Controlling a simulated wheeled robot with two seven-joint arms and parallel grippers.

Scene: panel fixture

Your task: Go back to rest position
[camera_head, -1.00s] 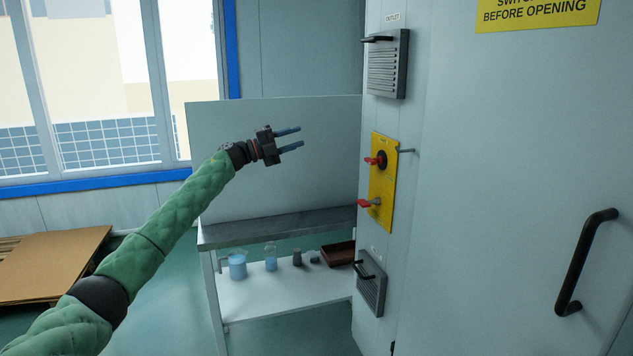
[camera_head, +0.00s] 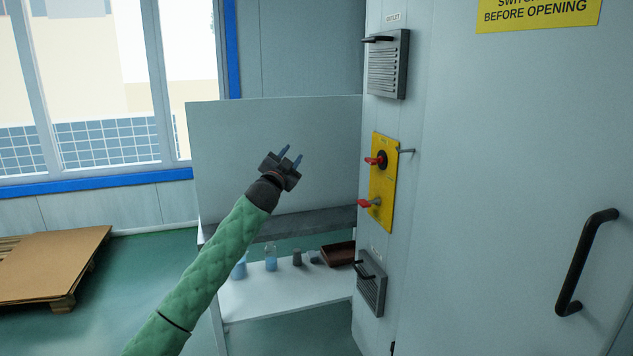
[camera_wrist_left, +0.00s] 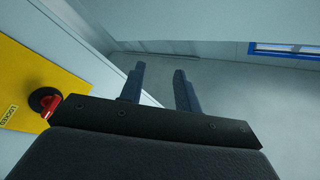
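My left gripper (camera_head: 291,157) is in front of the pale back panel of the bench, to the left of the yellow switch plate. Its two blue-grey fingers point up and stand apart with nothing between them. In the left wrist view the fingers (camera_wrist_left: 158,88) also show apart and empty. The yellow plate (camera_head: 387,205) carries two red handles, an upper one (camera_head: 374,160) and a lower one (camera_head: 367,203). The plate and a red handle (camera_wrist_left: 55,108) show at the left of the wrist view, clear of the fingers. My right gripper is not in view.
A bench (camera_head: 235,306) with beakers and a brown tray (camera_head: 338,254) stands below my left arm. A panel wall with two louvred vents (camera_head: 388,64) and a black door handle (camera_head: 585,262) fills the right. A pallet (camera_head: 50,262) lies at the far left, with open floor beside it.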

